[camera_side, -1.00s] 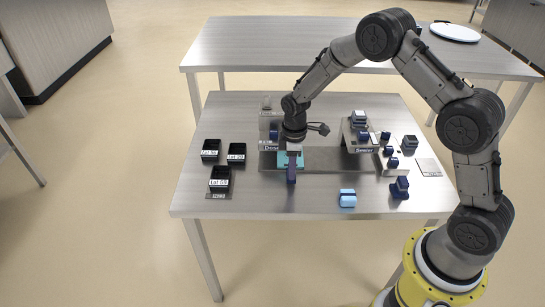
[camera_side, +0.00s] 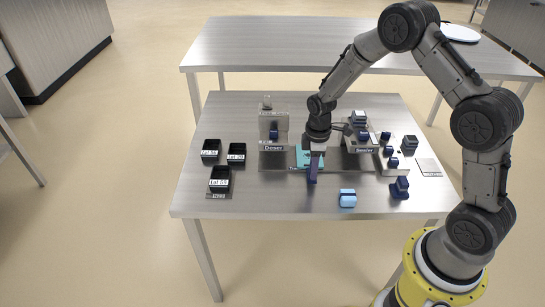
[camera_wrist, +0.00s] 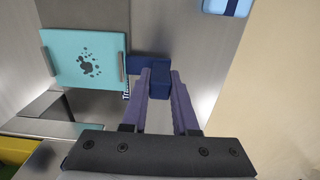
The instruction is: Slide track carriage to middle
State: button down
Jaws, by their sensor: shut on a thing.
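The track carriage is a teal plate (camera_wrist: 85,57) with a dark printed mark and two small side rails.
The Doser (camera_side: 273,130) stands at the track's left end and the Sealer (camera_side: 359,135) at its right. Several black lot trays (camera_side: 219,184) lie at the left. A light blue block (camera_side: 347,198) lies in front. Dark blue-handled parts (camera_side: 400,188) stand at the right.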

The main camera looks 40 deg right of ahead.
jog(key=shift+s+d, duration=0.8)
jog(key=shift+d, duration=0.05)
jog(key=c, duration=0.7)
grip_release()
jog(key=shift+r, duration=0.15)
jog(key=shift+r, duration=3.35)
